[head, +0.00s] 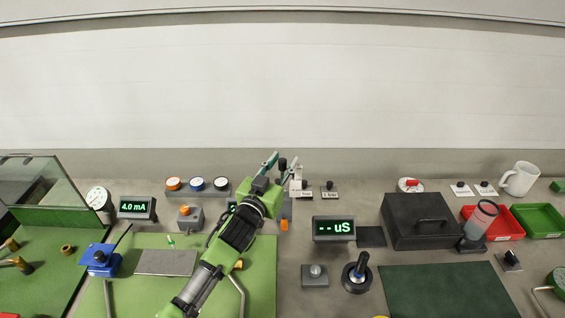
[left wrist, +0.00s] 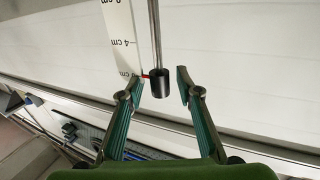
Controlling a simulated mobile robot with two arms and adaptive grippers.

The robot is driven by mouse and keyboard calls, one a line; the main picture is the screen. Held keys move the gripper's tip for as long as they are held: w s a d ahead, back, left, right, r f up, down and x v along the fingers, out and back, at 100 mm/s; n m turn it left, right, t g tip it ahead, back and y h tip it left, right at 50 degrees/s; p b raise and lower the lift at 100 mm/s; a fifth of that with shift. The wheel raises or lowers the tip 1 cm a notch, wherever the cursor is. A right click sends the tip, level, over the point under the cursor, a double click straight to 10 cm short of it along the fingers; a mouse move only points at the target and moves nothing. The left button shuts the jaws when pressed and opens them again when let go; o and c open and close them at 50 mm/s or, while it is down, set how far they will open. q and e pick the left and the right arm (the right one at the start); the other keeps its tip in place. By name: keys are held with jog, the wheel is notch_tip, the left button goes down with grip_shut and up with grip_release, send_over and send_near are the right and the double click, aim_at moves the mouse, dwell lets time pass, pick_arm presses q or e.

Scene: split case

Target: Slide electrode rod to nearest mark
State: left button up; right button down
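The electrode rod is a thin metal rod (left wrist: 155,35) with a black cylindrical knob (left wrist: 160,84) at its end, seen in the left wrist view. A small red pointer (left wrist: 146,76) sticks out beside the knob towards a white scale strip (left wrist: 122,40) with cm marks; "4 cm" is readable. My left gripper (left wrist: 160,82) is open, with one finger on each side of the knob and visible gaps to both. In the head view my left gripper (head: 281,163) hides much of the rod's stand; a dark knob (head: 283,164) shows between the fingers. My right gripper is not in view.
A display reading "-- uS" (head: 334,229) and a dark case (head: 421,221) stand right of my arm. A "4.0 mA" display (head: 137,208) and several round-topped jars or dials (head: 197,184) are on the left. A green mat (head: 448,290) at front right is clear.

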pick_arm(q)
grip_shut()
notch_tip(320, 180, down, 8)
jog(key=b, duration=0.6)
jog(key=shift+f, duration=0.1)
grip_release()
